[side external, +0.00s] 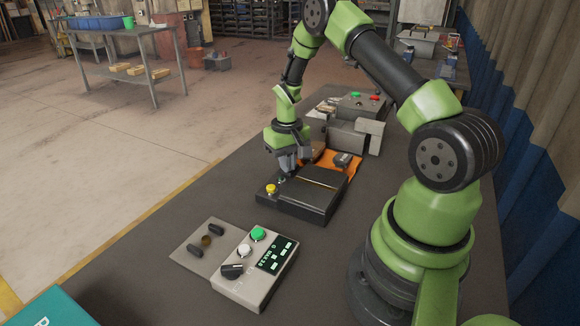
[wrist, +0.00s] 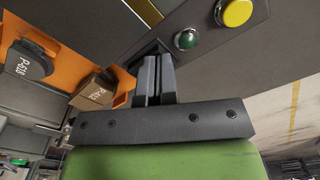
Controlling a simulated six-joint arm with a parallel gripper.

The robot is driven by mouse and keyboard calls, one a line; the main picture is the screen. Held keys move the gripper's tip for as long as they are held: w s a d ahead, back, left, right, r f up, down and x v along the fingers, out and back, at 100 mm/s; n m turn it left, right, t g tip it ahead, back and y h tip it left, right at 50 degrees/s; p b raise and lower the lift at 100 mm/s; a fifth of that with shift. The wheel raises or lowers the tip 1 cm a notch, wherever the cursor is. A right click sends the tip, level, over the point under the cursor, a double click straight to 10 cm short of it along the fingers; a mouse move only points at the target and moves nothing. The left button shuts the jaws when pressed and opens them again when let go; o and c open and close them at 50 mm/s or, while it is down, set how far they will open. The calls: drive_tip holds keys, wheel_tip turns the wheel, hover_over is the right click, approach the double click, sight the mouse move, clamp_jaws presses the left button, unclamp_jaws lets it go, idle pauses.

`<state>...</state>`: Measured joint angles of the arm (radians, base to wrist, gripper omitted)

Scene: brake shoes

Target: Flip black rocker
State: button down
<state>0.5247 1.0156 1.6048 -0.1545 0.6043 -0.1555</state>
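My gripper (side external: 287,162) is low over the left end of a dark box (side external: 310,195), beside its yellow button (side external: 271,188). In the wrist view my gripper's fingers (wrist: 157,62) lie close together with nothing visible between them. Their tips are at a dark rectangular patch (wrist: 143,51) on the panel, which may be the black rocker. The fingers partly cover it, so its tilt and any contact cannot be told.
An orange tray (wrist: 62,82) holds a dark part marked P-618 (wrist: 28,60) and a brown part (wrist: 95,90). A grey control box (side external: 254,272) with a black knob (side external: 232,271) stands nearer the camera. Grey blocks (side external: 350,137) stand behind. The left bench edge is clear.

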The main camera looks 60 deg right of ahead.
drive_tip(key=shift+r, duration=3.45)
drive_tip(key=shift+r, duration=0.1)
drive_tip(key=s+a+r+t, duration=0.3)
drive_tip(key=a+r, duration=0.8)
drive_tip(key=r, duration=0.4)
drive_tip(key=s+a+r+n+t+y, duration=0.2)
drive_tip(key=s+a+r+t, duration=0.2)
drive_tip(key=s+a, duration=0.5)
drive_tip(key=s+r, duration=0.1)
drive_tip(key=s, duration=0.3)
drive_tip(key=shift+s+a+r, duration=0.15)
drive_tip(key=shift+a+r, duration=0.05)
drive_tip(key=shift+a, duration=0.05)
